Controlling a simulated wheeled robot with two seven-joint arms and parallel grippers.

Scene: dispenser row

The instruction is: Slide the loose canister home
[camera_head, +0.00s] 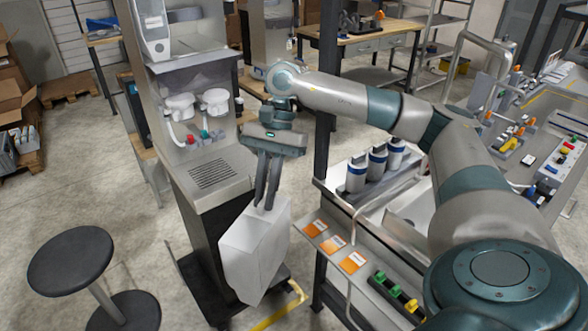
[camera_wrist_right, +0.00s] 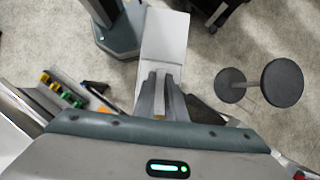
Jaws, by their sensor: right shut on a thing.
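My right gripper (camera_head: 265,203) is shut on the top edge of a pale grey, box-shaped canister (camera_head: 255,250), which hangs tilted below the fingers in the head view. The canister (camera_wrist_right: 163,45) also shows in the right wrist view, beyond the two fingers (camera_wrist_right: 160,108). It is beside the dispenser stand (camera_head: 205,192), to the right of its grated tray; whether it touches the stand cannot be told. Three white canisters with blue bands (camera_head: 377,162) stand in a row on the bench to the right. My left gripper is not in view.
A round dark stool (camera_head: 72,260) stands at the lower left. A bench edge with orange-and-white cards (camera_head: 333,243) and coloured parts (camera_head: 397,292) lies right of the held canister. A dark post (camera_head: 327,90) stands behind my right arm.

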